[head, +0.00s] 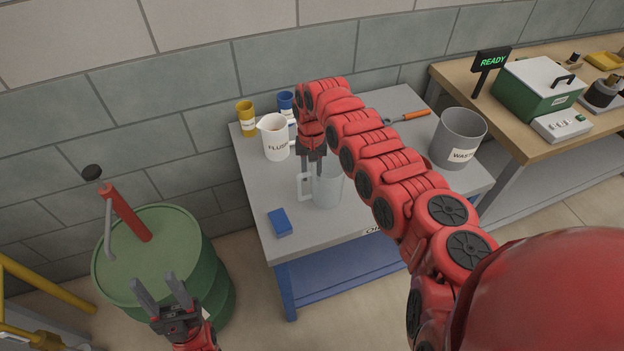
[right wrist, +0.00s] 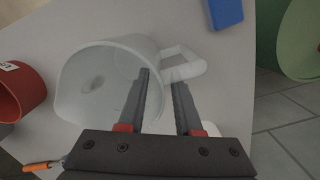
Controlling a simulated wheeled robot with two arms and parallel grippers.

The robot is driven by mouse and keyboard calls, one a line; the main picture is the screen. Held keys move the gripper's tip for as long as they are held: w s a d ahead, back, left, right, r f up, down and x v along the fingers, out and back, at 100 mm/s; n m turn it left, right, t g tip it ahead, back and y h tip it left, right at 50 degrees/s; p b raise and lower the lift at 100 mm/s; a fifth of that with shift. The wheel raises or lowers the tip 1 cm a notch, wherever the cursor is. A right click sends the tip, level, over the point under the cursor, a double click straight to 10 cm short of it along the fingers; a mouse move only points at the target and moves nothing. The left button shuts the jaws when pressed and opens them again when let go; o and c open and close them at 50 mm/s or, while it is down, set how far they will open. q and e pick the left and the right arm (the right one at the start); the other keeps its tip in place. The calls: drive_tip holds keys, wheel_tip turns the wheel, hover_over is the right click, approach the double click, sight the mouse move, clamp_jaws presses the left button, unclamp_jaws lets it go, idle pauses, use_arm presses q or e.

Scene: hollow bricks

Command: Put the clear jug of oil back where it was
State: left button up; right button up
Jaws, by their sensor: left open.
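The clear jug (head: 327,188) stands upright on the grey table (head: 262,188), its handle to the left; I cannot make out oil in it. My right gripper (head: 312,172) points down at the jug's rim. In the right wrist view the jug (right wrist: 90,90) shows its open mouth. There my right gripper (right wrist: 160,90) has its fingers apart, one over the mouth and one on the handle side; contact with the wall is unclear. My left gripper (head: 162,290) is open and empty, low in front of the green drum.
A white jug labelled FLUSH (head: 275,140), yellow (head: 246,120) and blue (head: 286,104) cans stand behind. A blue block (head: 279,222) lies at the front left. A waste bin (head: 458,138) stands right. The green drum (head: 165,240) with a red pump (head: 130,215) is left.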

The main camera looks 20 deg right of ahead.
drive_tip(key=r, duration=0.3)
drive_tip(key=r+b, duration=0.1)
drive_tip(key=r, duration=0.2)
drive_tip(key=w+r+b, duration=0.1)
drive_tip(key=r, duration=0.2)
drive_tip(key=shift+d+r, duration=0.15)
